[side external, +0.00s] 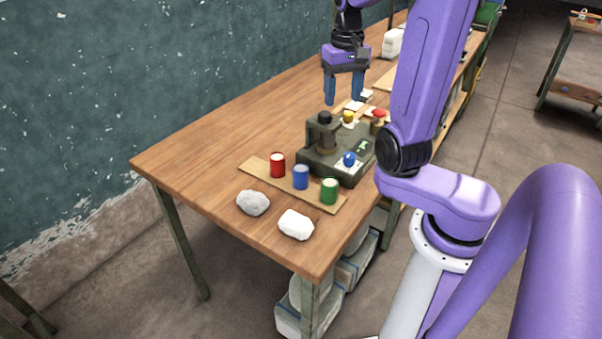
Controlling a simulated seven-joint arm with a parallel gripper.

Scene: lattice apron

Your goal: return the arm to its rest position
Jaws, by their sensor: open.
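My gripper (343,99) is purple with blue fingers pointing down. It is open, with nothing between its fingers, and hangs above the wooden table (205,150) towards its far part. It is above and behind a dark green device (317,160) with a black-topped post. My purple arm crosses the right of the view and hides part of the table's right edge.
A wooden strip (256,168) carries a red can (278,165), a blue can (301,177) and a green can (329,191). Two whitish lumps (253,203) (296,224) lie near the front edge. Blue (349,159), yellow (348,117) and red (379,113) knobs surround the device. The table's left side is clear.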

